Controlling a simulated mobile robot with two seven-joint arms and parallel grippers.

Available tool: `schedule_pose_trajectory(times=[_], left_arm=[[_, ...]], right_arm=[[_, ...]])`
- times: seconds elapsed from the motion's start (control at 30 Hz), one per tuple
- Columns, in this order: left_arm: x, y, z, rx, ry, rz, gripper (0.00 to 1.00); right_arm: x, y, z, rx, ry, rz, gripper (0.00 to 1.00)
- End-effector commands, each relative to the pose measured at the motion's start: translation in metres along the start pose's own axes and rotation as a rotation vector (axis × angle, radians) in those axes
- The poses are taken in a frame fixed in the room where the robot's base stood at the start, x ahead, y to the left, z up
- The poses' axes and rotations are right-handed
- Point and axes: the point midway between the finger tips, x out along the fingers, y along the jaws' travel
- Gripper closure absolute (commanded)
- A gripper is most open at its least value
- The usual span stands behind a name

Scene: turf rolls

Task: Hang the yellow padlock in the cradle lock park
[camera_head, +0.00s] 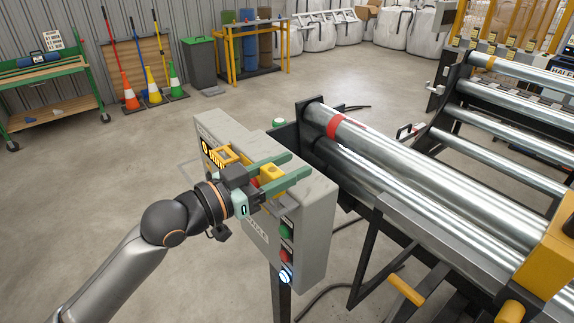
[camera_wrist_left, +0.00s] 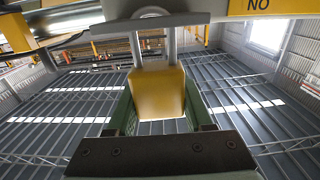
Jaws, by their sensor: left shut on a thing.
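My left gripper (camera_head: 298,165) is at the upper front of the grey cradle control box (camera_head: 314,215). Its green fingers are shut on the yellow padlock (camera_head: 271,173). In the left wrist view the padlock body (camera_wrist_left: 158,92) sits between the fingers, with its grey shackle (camera_wrist_left: 172,45) pointing up. The shackle's top meets a grey part at the upper edge of that view; I cannot tell whether it is hooked over it. A yellow plate marked "NO" (camera_wrist_left: 258,6) is close by. The lock park is largely hidden behind my gripper in the head view. My right gripper is not in view.
Large steel rollers (camera_head: 420,180) stand close on the right. The floor at left is clear.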

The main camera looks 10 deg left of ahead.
Motion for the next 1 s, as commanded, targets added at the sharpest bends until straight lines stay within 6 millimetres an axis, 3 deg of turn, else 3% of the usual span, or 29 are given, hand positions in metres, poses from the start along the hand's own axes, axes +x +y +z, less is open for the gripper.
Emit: schedule_pose_trajectory(times=[1.0], left_arm=[[0.000,0.000,0.026,0.001,0.001,0.000,1.00]], right_arm=[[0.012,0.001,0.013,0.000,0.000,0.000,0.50]])
